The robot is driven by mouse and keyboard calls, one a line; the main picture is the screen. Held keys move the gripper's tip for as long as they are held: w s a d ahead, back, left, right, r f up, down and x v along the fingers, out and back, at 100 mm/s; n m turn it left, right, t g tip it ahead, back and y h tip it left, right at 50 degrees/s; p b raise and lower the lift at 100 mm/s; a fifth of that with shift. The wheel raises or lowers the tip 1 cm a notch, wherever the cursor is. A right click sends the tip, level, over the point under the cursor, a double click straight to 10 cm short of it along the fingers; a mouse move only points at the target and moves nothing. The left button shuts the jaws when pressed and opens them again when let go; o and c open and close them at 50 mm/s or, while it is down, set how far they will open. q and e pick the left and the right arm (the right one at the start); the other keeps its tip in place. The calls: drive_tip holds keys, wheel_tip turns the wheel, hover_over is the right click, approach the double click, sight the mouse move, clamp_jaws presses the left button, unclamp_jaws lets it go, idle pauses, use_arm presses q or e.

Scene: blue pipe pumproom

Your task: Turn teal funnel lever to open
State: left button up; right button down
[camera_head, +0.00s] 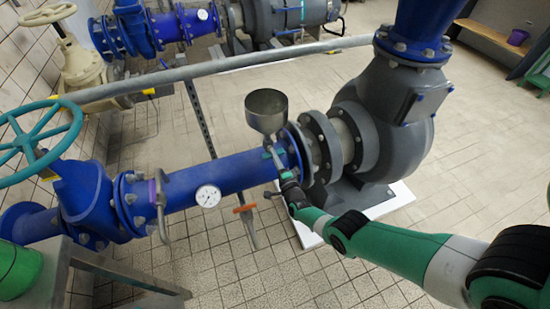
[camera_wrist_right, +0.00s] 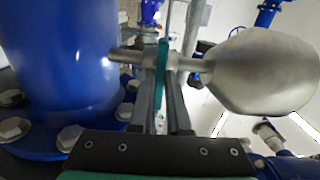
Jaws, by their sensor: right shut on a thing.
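The grey metal funnel (camera_head: 266,110) stands on a short stem above the blue pipe (camera_head: 225,175), left of the flanges. It shows large at the right of the right wrist view (camera_wrist_right: 268,72), its stem running left toward the blue pipe. The teal lever (camera_wrist_right: 162,75) is a thin strip by that stem. My right gripper (camera_head: 281,170) reaches in from the lower right. In the wrist view its two fingers (camera_wrist_right: 163,100) are shut on the teal lever, one on each side. The lever's far end is partly hidden. My left gripper is not in view.
A pressure gauge (camera_head: 208,196) and an orange-handled lever (camera_head: 244,208) are on the pipe to the left. A large teal handwheel (camera_head: 38,140) is at far left. A grey pump (camera_head: 385,120) stands close on the right.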

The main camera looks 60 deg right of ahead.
drive_tip(key=shift+n, duration=0.3)
drive_tip(key=n, duration=1.7)
idle(0.4)
drive_tip(key=c, duration=0.9)
unclamp_jaws()
